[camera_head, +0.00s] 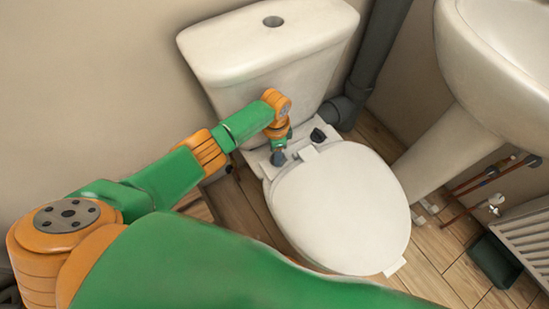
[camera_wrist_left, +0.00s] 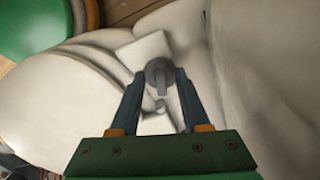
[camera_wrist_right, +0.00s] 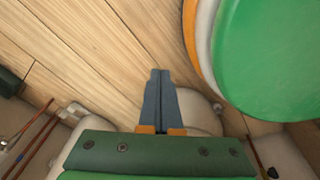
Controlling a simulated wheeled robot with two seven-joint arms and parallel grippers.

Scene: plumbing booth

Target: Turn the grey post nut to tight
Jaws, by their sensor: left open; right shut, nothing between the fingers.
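The toilet has two posts at the back of its seat. A grey nut (camera_head: 278,158) sits on the left one, and a darker nut (camera_head: 318,135) on the right one. My left gripper (camera_head: 279,149) is just above the grey nut, pointing down. In the left wrist view, the rounded grey nut with a ridge (camera_wrist_left: 160,75) lies between the open fingertips (camera_wrist_left: 160,82); I cannot tell whether they touch it. My right gripper (camera_wrist_right: 160,74) is shut and empty above the floor, outside the head view.
The white lid (camera_head: 340,210) lies closed over the bowl. The cistern (camera_head: 270,50) stands close behind the nuts. A grey pipe (camera_head: 375,55), a basin (camera_head: 500,50) and a radiator (camera_head: 525,240) are to the right. Wooden floor (camera_wrist_right: 70,50) lies below my right gripper.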

